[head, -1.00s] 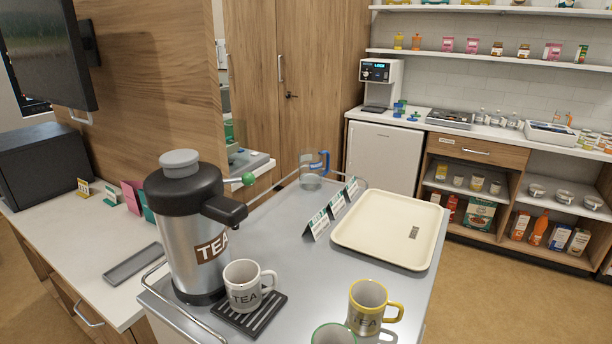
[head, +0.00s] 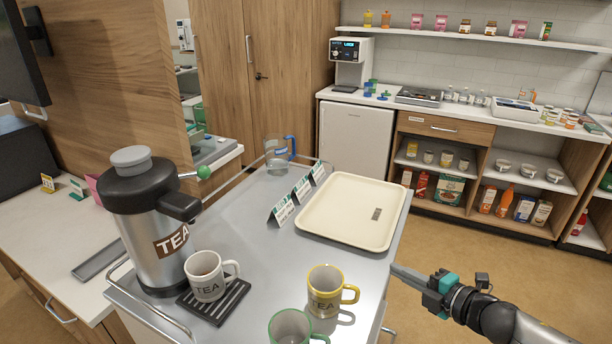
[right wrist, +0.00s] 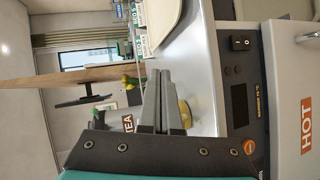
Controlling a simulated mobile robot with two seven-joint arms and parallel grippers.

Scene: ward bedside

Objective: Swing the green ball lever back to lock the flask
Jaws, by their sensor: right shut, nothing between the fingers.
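The tea flask (head: 160,235), steel with a black top and a TEA label, stands upright at the left of the steel cart top. Its lever with the green ball (head: 204,172) sticks out to the right from the flask's top. My right gripper (head: 396,269) is shut and empty, beyond the cart's right edge and well apart from the flask. In the right wrist view the closed fingers (right wrist: 163,100) point toward the cart, with part of the TEA label (right wrist: 128,123) beside them. My left gripper is not in view.
A white TEA mug (head: 207,283) stands on the drip grille (head: 228,304) before the flask. A yellow-rimmed mug (head: 324,298) and a green-rimmed mug (head: 288,328) are near the front. A cream tray (head: 349,188), label cards (head: 282,210) and a blue-handled jug (head: 276,160) stand behind.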

